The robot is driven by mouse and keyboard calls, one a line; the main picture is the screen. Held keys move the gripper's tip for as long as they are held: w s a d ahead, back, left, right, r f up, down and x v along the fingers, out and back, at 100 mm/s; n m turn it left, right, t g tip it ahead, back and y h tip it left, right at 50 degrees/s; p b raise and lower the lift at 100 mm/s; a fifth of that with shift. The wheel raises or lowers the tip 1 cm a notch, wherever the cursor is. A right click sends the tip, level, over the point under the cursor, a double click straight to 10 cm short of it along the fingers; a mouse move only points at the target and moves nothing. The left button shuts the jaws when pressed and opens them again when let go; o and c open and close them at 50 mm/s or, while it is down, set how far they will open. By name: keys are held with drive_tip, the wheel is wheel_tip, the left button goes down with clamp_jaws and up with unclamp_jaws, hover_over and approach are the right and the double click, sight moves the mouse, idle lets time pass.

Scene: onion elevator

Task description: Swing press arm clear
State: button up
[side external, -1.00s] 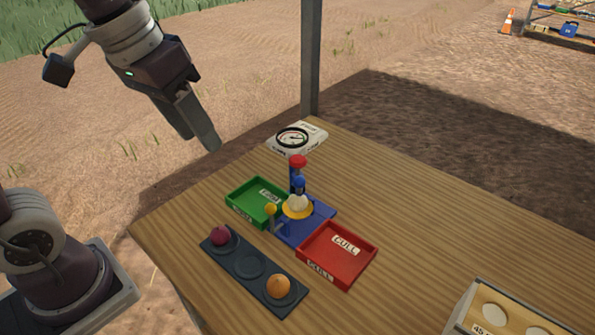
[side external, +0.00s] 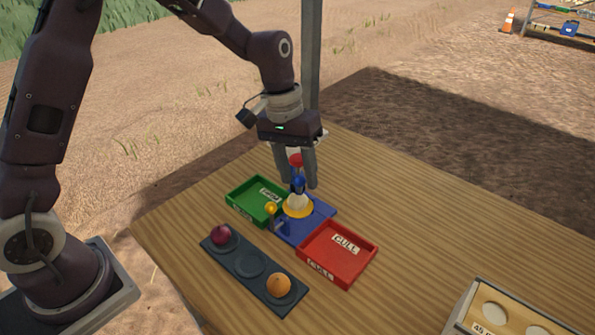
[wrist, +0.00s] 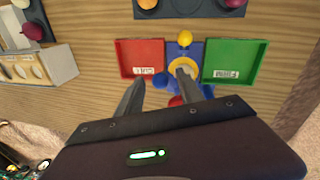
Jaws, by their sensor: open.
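The small press stands on a blue base (side external: 319,219) between two trays. It has a blue arm piece (side external: 298,184), a red knob (side external: 296,159) on top, a yellow ring (side external: 297,211) around a pale bulb-like piece, and a yellow ball knob (side external: 271,208) at its side. My gripper (side external: 299,186) is open and points down over the press, with its fingers to either side of the red knob. In the wrist view the red knob (wrist: 176,101) shows between the fingers, close to the palm. Whether a finger touches the press, I cannot tell.
A green tray (side external: 231,194) is left of the press and a red CULL tray (side external: 373,257) right. A dark rack (side external: 228,258) in front holds a purple onion (side external: 221,234) and an orange onion (side external: 279,284). A box (side external: 462,310) stands at right; the back-right tabletop is clear.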

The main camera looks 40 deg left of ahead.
clamp_jaws()
drive_tip(key=shift+r, duration=0.1)
idle(1.2)
